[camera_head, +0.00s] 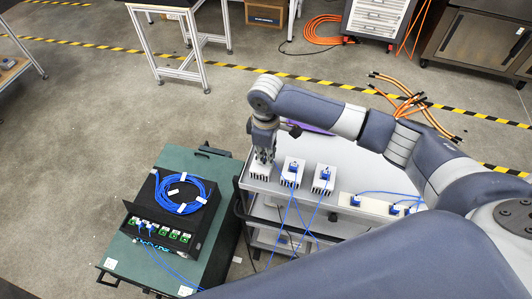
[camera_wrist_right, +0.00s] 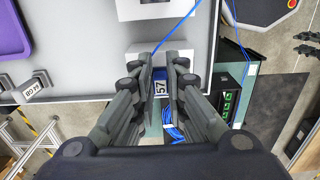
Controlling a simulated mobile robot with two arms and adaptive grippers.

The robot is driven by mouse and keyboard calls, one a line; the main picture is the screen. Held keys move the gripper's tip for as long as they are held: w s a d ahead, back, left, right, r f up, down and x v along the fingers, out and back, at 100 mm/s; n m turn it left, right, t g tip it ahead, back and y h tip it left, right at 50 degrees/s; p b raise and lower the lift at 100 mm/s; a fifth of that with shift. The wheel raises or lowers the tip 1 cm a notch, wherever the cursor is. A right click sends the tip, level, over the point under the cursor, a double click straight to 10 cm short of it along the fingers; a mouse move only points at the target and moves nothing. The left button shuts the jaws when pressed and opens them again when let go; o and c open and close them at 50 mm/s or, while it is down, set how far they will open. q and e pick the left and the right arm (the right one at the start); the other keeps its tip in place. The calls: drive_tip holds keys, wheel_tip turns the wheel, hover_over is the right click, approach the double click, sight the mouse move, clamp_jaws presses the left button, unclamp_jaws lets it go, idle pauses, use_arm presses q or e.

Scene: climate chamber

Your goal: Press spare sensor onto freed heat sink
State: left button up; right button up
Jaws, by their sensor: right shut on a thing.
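My right gripper (camera_head: 263,158) points down over the leftmost finned heat sink (camera_head: 258,173) on the grey cart top. In the right wrist view its fingers (camera_wrist_right: 159,75) are shut on a blue sensor (camera_wrist_right: 159,80) with a white label reading 57. The pale heat sink (camera_wrist_right: 180,47) shows behind the fingertips there. Whether the sensor touches it, I cannot tell. A middle heat sink (camera_head: 289,181) and a right heat sink (camera_head: 320,188) each carry a blue sensor. My left gripper is not in view.
A pale strip (camera_head: 372,205) with blue sensors lies to the right on the cart. Blue cables hang over the cart's front edge. A green-topped cart (camera_head: 150,262) at left holds a black box (camera_head: 199,233) with coiled blue cable (camera_head: 181,193). A purple tray (camera_wrist_right: 10,32) lies on the cart.

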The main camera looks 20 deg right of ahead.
drive_tip(key=shift+f, duration=0.2)
idle(0.5)
drive_tip(key=shift+s+f, duration=0.1)
drive_tip(key=shift+f, duration=0.2)
idle(0.8)
drive_tip(key=o, duration=0.8)
drive_tip(key=shift+o, duration=0.4)
drive_tip(key=o, duration=0.5)
drive_tip(key=shift+c, duration=0.2)
drive_tip(key=shift+r, duration=0.1)
drive_tip(key=shift+r+p, duration=3.5)
drive_tip(key=shift+p, duration=0.45)
